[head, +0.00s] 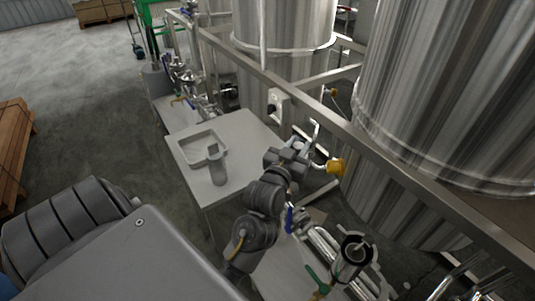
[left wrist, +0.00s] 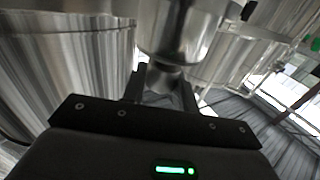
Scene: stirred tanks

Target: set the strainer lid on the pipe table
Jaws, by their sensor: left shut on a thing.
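My left gripper (head: 300,149) is in the air beside the front right corner of the grey tray table. In the left wrist view the fingers (left wrist: 164,84) are shut on the narrow neck of a shiny metal piece, the strainer lid (left wrist: 185,35), whose wide round part spreads beyond the fingertips. In the head view the lid is mostly hidden by the gripper. The pipe table (head: 262,279) is low at the bottom centre, with steel pipes and an open, dark-mouthed strainer body (head: 356,249) by it. My right gripper is not in view.
The grey table (head: 240,134) holds a shallow tray (head: 203,146) and a grey cylinder (head: 217,167). A yellow-ended fitting (head: 335,167) is close right of my gripper. A metal rail (head: 390,150) runs before tall steel tanks (head: 450,90). Floor at left is mostly open.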

